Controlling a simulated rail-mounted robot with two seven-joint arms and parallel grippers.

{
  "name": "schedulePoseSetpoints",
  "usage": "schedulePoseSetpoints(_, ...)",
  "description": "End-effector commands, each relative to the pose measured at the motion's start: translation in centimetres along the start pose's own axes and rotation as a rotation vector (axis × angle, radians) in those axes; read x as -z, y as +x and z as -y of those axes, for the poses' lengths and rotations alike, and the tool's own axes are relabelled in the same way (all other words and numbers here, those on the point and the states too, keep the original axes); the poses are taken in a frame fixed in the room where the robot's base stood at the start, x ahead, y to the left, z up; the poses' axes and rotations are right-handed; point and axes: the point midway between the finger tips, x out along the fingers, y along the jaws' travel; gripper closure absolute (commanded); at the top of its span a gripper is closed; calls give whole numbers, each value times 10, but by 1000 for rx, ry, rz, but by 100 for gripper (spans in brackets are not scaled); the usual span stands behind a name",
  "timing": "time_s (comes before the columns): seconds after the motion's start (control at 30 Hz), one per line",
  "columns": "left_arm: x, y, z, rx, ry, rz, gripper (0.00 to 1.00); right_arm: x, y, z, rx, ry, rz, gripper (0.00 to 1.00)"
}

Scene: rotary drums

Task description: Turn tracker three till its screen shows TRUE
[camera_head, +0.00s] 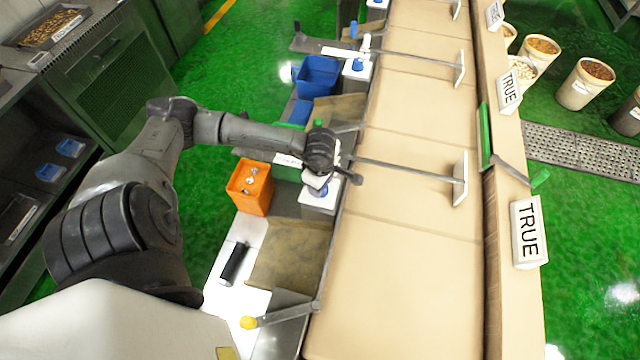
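Three white screens along the right edge of the long beige surface read TRUE: a near one (529,232), a middle one (508,92) and a far one (494,14). I cannot tell which belongs to tracker three. White boxes with blue parts stand along the left side: a near one (320,197), a middle one (357,68) and a far one (377,3). My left gripper (322,182) points down at the near box, partly covering its top. Its fingers are too hidden to show whether they are open or touching. My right gripper is not in view.
Metal rods with white plates (460,180) cross the beige surface (400,260). An orange bin (248,190), a blue bin (317,76), a black cylinder (235,263) and a yellow knob (249,322) are on the left. A green bar (485,135) stands at the right edge.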

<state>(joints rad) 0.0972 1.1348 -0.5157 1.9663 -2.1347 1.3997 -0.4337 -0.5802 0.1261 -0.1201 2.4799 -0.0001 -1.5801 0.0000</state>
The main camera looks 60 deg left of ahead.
Motion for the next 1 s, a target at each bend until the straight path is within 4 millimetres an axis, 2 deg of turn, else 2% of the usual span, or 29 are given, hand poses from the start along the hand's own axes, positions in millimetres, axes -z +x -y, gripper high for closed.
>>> schedulePoseSetpoints(0.67, 0, -1, 0, 0, -50, 1, 78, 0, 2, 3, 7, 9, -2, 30)
schedulePoseSetpoints(0.7, 0, -1, 0, 0, -50, 1, 51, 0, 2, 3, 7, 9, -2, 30)
schedulePoseSetpoints(0.93, 0, 0, 0, 0, -49, 1, 29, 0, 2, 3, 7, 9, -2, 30)
schedulePoseSetpoints(1.0, 0, 0, 0, 0, -49, 0, 29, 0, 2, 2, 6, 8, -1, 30)
